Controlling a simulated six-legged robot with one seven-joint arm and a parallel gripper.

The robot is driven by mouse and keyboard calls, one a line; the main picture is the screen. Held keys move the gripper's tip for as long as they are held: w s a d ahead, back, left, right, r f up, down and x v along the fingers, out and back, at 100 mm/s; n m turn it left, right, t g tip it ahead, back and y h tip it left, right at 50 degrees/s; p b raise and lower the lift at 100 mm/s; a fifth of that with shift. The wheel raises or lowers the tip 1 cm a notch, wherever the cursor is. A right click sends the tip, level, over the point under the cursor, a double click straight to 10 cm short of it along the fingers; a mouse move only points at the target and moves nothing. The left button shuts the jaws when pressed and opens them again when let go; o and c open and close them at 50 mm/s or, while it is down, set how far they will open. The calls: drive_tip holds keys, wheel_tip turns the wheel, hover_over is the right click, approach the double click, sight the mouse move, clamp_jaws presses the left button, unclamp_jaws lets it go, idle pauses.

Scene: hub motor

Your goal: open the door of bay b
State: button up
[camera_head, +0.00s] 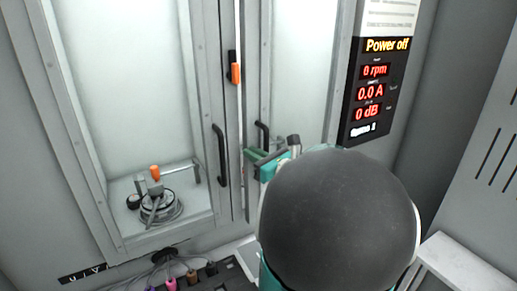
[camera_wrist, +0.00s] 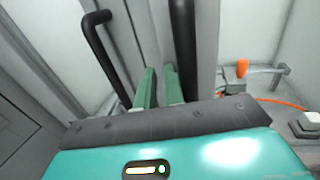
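In the head view two glazed doors stand side by side, a left door (camera_head: 120,90) and a right door (camera_head: 302,75). The left has a black bar handle (camera_head: 220,155); the right has a shorter-looking one (camera_head: 262,132). No label clearly names bay b. My gripper (camera_head: 262,158), with green fingers, is by the right door's handle, partly hidden by my arm. In the wrist view my gripper (camera_wrist: 160,88) is open, with a gap between its fingers. One black handle (camera_wrist: 184,45) stands close beside the right finger; another handle (camera_wrist: 104,50) is farther left. No handle shows between the fingers.
An orange and black latch (camera_head: 235,72) sits on the strip between the doors. A panel (camera_head: 375,90) at right reads "Power off". A device with an orange-handled clamp (camera_head: 155,185) sits behind the left door. Coloured plugs (camera_head: 170,283) lie below. My dark arm link covers the lower middle.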

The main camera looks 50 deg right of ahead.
drive_tip(key=shift+s+d, duration=0.25)
drive_tip(key=shift+s, duration=0.25)
drive_tip(key=shift+s+d, duration=0.2)
drive_tip(key=shift+s, duration=0.3)
drive_tip(key=shift+c, duration=0.6)
drive_tip(key=shift+s+a+h, duration=0.1)
drive_tip(key=shift+s+h, duration=0.2)
drive_tip(key=shift+s, duration=0.65)
drive_tip(key=shift+o, duration=1)
drive_tip(key=shift+s+a+r, duration=0.1)
drive_tip(key=shift+s+a, duration=0.05)
drive_tip(key=shift+s, duration=0.75)
drive_tip(key=shift+s+a+r, duration=0.1)
drive_tip(key=shift+s+a, duration=0.05)
drive_tip(key=shift+s, duration=0.75)
drive_tip(key=s, duration=0.2)
drive_tip(key=s+a, duration=0.1)
drive_tip(key=s, duration=0.1)
drive_tip(key=shift+s+f, duration=0.1)
drive_tip(key=shift+s, duration=0.2)
drive_tip(key=shift+a, duration=0.15)
drive_tip(key=shift+s, duration=0.1)
